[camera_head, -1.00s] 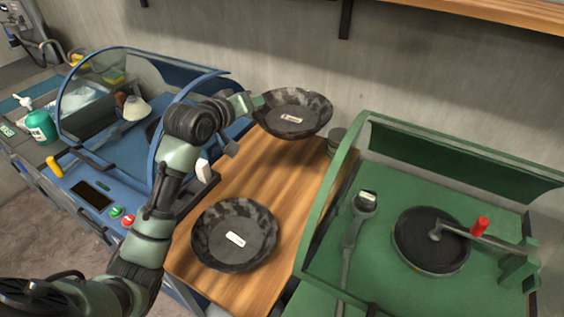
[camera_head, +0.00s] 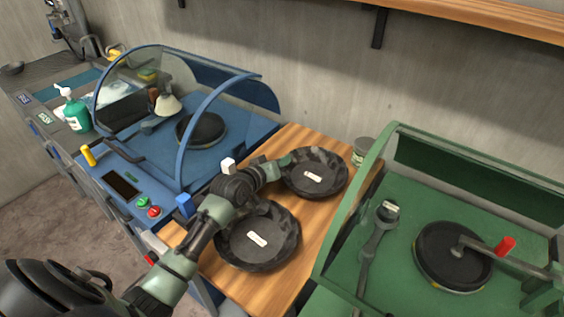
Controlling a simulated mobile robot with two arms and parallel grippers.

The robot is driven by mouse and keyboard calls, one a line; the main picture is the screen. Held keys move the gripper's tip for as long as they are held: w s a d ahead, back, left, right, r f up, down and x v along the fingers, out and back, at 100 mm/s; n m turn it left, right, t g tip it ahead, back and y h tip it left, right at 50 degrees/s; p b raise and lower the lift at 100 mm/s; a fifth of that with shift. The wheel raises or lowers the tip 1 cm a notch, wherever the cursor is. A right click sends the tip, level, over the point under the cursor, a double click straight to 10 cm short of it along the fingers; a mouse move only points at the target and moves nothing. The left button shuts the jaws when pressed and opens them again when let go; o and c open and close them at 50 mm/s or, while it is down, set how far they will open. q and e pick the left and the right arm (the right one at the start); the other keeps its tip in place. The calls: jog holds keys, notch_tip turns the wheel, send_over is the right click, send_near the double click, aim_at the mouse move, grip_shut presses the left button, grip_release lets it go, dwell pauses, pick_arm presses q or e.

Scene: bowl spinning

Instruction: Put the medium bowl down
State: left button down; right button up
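The medium bowl (camera_head: 314,188), dark and mottled with a white label inside, is at the far end of the wooden table (camera_head: 318,222). It sits level, at or just above the wood; I cannot tell whether its base touches. My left gripper (camera_head: 286,162) is at the bowl's left rim and appears shut on it, though the fingertips are small and partly hidden. A second, similar dark bowl (camera_head: 258,252) stands nearer on the same table, its upper left edge covered by my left arm. My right gripper is not in view.
A blue machine (camera_head: 190,160) with a clear curved cover stands left of the table. A green machine (camera_head: 400,230) with a round dark plate stands right. A small tin (camera_head: 362,151) is just beyond the medium bowl, near the wall.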

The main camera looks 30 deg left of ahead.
pick_arm(q)
jog(key=shift+f, duration=0.15)
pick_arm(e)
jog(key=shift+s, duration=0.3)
pick_arm(q)
jog(key=c, duration=1.6)
grip_release()
jog(key=shift+f, duration=0.1)
jog(key=shift+r, duration=0.2)
jog(key=shift+s, duration=0.35)
jog(key=v, duration=1.1)
jog(key=shift+s+a+r+b, duration=0.1)
jog(key=shift+s+r+b, duration=0.05)
jog(key=shift+b, duration=0.15)
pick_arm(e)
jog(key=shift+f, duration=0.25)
